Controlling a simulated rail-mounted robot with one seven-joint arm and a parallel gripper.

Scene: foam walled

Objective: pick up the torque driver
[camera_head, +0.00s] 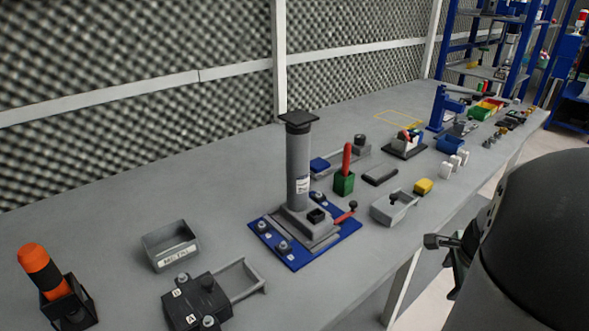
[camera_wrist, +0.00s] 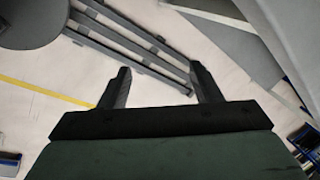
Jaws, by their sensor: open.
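An orange and black handle (camera_head: 40,270) stands tilted in a black holder (camera_head: 77,305) at the near left of the bench in the head view; it looks like the torque driver. A red handle (camera_head: 347,160) stands in a green block (camera_head: 344,183) near the bench's middle, and I cannot rule it out as the driver. My gripper (camera_head: 441,262) is off the bench's right edge, far from both handles. In the wrist view my gripper (camera_wrist: 160,84) has its two fingers apart with nothing between them, over the floor. Neither handle shows in the wrist view.
A grey column (camera_head: 299,170) on a blue plate (camera_head: 343,239) rises mid-bench. A grey labelled bin (camera_head: 171,245) and a dark block with a grey handle (camera_head: 197,299) lie between it and the orange handle. A foam wall (camera_head: 140,45) backs the bench. The left rear bench top is clear.

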